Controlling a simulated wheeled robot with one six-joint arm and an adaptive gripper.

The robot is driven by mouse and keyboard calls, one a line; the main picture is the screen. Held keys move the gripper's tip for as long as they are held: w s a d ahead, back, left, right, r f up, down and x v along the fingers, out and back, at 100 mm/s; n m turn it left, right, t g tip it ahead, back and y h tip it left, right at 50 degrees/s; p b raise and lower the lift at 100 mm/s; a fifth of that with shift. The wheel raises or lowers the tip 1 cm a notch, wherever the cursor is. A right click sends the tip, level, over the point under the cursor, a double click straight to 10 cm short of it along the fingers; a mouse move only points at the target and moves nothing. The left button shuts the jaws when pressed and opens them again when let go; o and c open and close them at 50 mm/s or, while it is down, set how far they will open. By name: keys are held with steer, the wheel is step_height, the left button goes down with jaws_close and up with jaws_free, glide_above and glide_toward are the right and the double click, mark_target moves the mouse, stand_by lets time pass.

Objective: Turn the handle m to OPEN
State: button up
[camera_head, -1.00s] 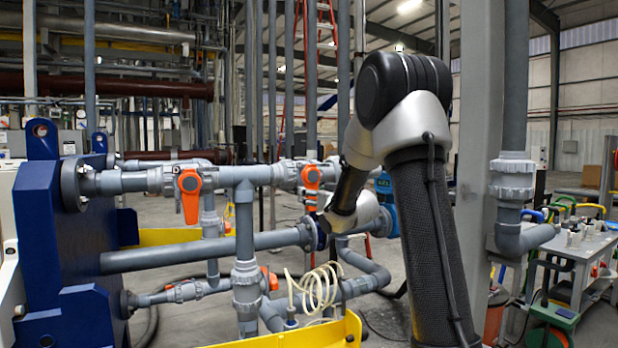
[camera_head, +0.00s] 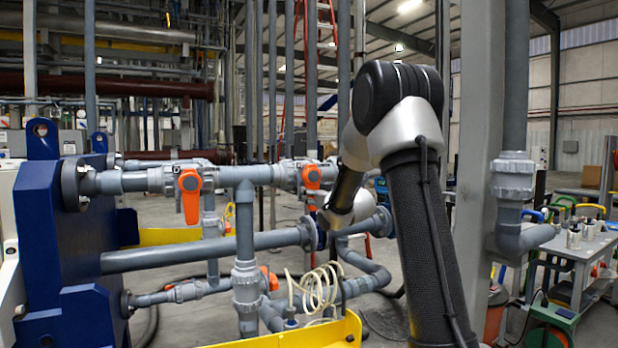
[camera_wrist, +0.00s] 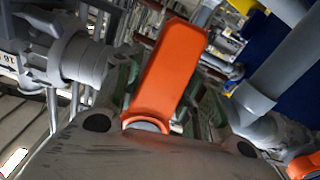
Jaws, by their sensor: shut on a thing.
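In the wrist view an orange lever handle (camera_wrist: 168,62) stands in the middle, running up and slightly right from a round grey hub. My gripper (camera_wrist: 163,92) is around it, with dark green finger parts on both sides, shut on the handle. The fingertip contact is partly hidden by the handle and the grey gripper body. In the head view my forearm and wrist hide the gripper. One orange handle (camera_head: 189,195) hangs down on the upper pipe at left, and another orange handle (camera_head: 311,177) shows just left of my arm. I cannot tell which handle carries the letter m.
Grey pipes (camera_head: 247,285) and a blue press plate (camera_head: 62,235) fill the left. A coiled cream hose (camera_head: 318,288) and a yellow tray edge (camera_head: 300,335) are low in front. A grey column (camera_head: 478,120) and a cart (camera_head: 590,250) stand at right.

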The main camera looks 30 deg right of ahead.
steer(key=shift+d+r+n, duration=0.15)
steer(key=shift+d+n, duration=0.5)
steer(key=shift+n, duration=0.35)
steer(key=d+n, duration=0.1)
steer(key=n, duration=0.1)
steer(key=r+n, duration=0.1)
steer(key=shift+d+n, duration=0.4)
steer(key=r+n, duration=0.1)
steer(key=n, duration=0.1)
steer(key=d+r+n, duration=0.1)
steer(key=n, duration=0.2)
steer(key=d+r+n, duration=0.1)
steer(key=n, duration=0.1)
steer(key=shift+w+d+r+n, duration=0.1)
steer(key=shift+r+n, duration=0.2)
steer(key=shift+r, duration=0.05)
step_height(320, 180, up, 2)
steer(key=n, duration=0.4)
steer(key=o, duration=1.1)
steer(key=shift+o, duration=0.2)
steer(key=shift+f, duration=0.15)
